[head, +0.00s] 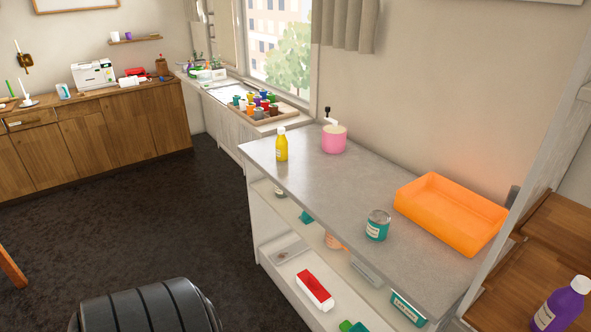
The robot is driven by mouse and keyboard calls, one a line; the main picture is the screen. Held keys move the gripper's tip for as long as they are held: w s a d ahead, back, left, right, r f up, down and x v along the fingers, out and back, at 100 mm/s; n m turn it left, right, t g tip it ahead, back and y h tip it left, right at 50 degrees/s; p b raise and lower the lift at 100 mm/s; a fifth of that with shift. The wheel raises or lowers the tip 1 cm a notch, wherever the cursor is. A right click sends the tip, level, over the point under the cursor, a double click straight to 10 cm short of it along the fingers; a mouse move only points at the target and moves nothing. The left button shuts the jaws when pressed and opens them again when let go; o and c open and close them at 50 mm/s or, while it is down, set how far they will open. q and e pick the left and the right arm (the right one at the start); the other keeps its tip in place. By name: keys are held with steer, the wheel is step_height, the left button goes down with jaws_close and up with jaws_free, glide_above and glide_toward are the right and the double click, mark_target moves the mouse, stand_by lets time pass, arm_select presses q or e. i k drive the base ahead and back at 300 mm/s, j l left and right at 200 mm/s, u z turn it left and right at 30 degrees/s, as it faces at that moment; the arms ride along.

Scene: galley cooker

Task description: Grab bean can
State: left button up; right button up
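A small can (377,226) with a teal and white label and a metal lid stands upright on the grey counter (330,187), near its front edge. It is the only can I see on the countertop, and its label is too small to read. Nothing touches it. Neither of my grippers shows in the head view.
An orange tray (449,211) lies right of the can. A yellow bottle (281,145) and a pink pump dispenser (334,139) stand further left. Shelves below hold a red and white pack (315,289) and other items. The counter's middle is clear.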

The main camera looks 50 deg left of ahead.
mark_target(379, 220)
steer(key=u, duration=1.1)
